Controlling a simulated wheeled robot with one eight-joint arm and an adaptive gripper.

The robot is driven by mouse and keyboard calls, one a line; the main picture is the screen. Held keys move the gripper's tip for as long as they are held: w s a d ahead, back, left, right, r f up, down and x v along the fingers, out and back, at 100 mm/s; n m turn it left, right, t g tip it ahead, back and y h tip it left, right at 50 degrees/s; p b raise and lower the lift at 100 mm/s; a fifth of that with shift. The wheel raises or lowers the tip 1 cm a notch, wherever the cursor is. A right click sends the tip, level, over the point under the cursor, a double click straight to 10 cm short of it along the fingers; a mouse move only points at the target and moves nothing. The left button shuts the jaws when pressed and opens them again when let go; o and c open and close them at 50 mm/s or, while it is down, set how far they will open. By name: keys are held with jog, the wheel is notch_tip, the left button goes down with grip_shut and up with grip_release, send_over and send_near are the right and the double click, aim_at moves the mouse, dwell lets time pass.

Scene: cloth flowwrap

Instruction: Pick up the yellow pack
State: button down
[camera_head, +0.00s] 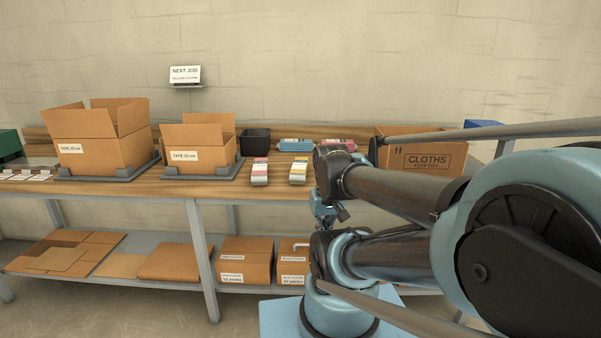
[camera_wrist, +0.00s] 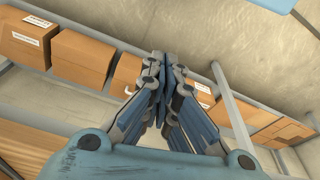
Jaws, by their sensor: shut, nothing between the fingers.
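The yellow pack (camera_head: 298,171) lies on the wooden bench top in the head view, with a white label on it. A pink or red pack (camera_head: 260,171) lies to its left, a short gap away. My gripper shows in the wrist view (camera_wrist: 161,62) with its fingers together and nothing between them. In the head view the arm's end is to the right of the yellow pack and in front of the bench, partly hidden by my own arm links. The yellow pack does not show in the wrist view.
Two open cartons (camera_head: 102,150) (camera_head: 198,158) stand on grey trays at left. A black bin (camera_head: 254,142), a blue pack (camera_head: 295,145) and a pink pack (camera_head: 337,145) are behind. A carton marked CLOTHS (camera_head: 425,160) stands right.

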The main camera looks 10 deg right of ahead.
dwell(0.4)
jog(key=c, duration=2.2)
grip_release()
jog(key=o, duration=1.4)
jog(key=r, duration=0.1)
jog(key=w+r, duration=0.1)
jog(key=r, duration=0.1)
jog(key=shift+r, duration=0.2)
jog(key=shift+o, duration=0.8)
jog(key=w+r+m+g, duration=0.1)
jog(key=w+r, duration=1)
jog(key=shift+w, duration=0.3)
notch_tip(320, 180, up, 8)
jog(key=r+m+g, duration=0.1)
jog(key=m, duration=0.1)
send_over(300, 164)
jog(key=f, duration=1.2)
jog(key=shift+w+d, duration=0.1)
jog(key=shift+d, duration=0.1)
jog(key=shift+w+a+f, duration=0.1)
jog(key=shift+a+f, duration=0.05)
jog(key=shift+f, duration=2.6)
